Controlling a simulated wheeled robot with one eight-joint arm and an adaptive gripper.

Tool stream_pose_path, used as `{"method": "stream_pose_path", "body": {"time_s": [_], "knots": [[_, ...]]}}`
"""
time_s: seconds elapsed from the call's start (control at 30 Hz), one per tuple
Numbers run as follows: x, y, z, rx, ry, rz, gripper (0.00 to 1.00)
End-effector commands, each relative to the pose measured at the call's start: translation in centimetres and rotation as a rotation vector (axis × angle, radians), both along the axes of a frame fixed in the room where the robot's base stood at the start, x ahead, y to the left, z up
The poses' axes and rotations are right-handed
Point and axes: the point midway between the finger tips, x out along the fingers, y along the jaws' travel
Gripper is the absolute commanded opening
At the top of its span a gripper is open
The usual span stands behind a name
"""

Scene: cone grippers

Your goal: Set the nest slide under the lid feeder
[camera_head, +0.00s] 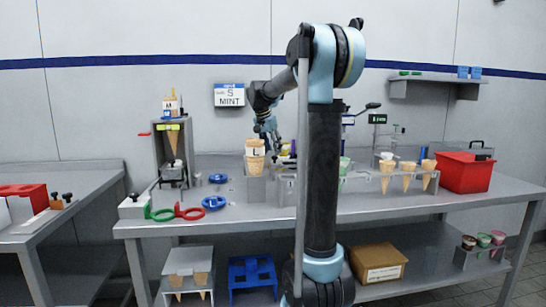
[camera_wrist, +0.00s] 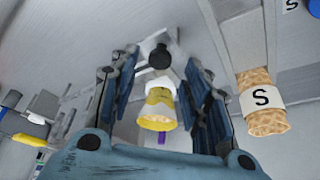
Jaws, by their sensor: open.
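My gripper (camera_head: 268,133) is open and points down at the middle of the bench, just right of a waffle cone marked L (camera_head: 255,153). In the wrist view my gripper (camera_wrist: 161,62) has its fingers spread. A round black knob (camera_wrist: 160,55) shows between the fingertips, with a yellow and white cup-like thing (camera_wrist: 158,108) below it. I cannot tell whether the fingers touch either. The nest slide and the lid feeder carry no readable names. I cannot tell if the knob belongs to the slide. My arm hides part of the bench's middle.
A cone stand (camera_head: 157,150) and blue rings (camera_head: 213,203) are at left. Waffle cones in a rack (camera_head: 408,181) and a red bin (camera_head: 465,171) are at right. A cone marked S (camera_wrist: 262,105) is close on the gripper's right in the wrist view.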

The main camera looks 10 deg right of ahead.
Motion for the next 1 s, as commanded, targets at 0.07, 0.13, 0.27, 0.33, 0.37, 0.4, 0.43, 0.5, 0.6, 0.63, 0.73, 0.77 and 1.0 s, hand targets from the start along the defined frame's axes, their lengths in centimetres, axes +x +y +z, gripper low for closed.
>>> {"method": "stream_pose_path", "body": {"time_s": [0.07, 0.13, 0.27, 0.33, 0.37, 0.4, 0.43, 0.5, 0.6, 0.63, 0.73, 0.77, 1.0], "knots": [[0.3, -0.3, -1.1, 0.000, 0.000, 0.000, 0.44], [0.5, -0.5, -1.8, 0.000, 0.000, 0.001, 0.44], [0.8, -0.8, -2.7, 0.000, 0.000, 0.001, 0.44], [0.9, -0.9, -3.0, 0.000, 0.000, 0.001, 0.44], [0.9, -0.9, -3.1, 0.000, 0.000, 0.001, 0.44], [0.9, -0.9, -3.1, 0.000, 0.000, 0.001, 0.44], [0.9, -0.9, -3.1, 0.000, 0.000, 0.001, 0.44], [0.9, -0.9, -3.2, 0.000, 0.000, 0.001, 0.44], [0.9, -0.9, -3.2, 0.000, 0.000, 0.001, 0.44], [0.9, -0.9, -3.2, 0.000, 0.000, 0.001, 0.44], [0.9, -0.9, -3.1, 0.000, 0.000, 0.001, 0.23], [0.9, -0.9, -3.1, 0.000, 0.000, 0.001, 0.17], [1.0, -0.9, -3.1, 0.000, 0.000, 0.002, 0.00]]}}
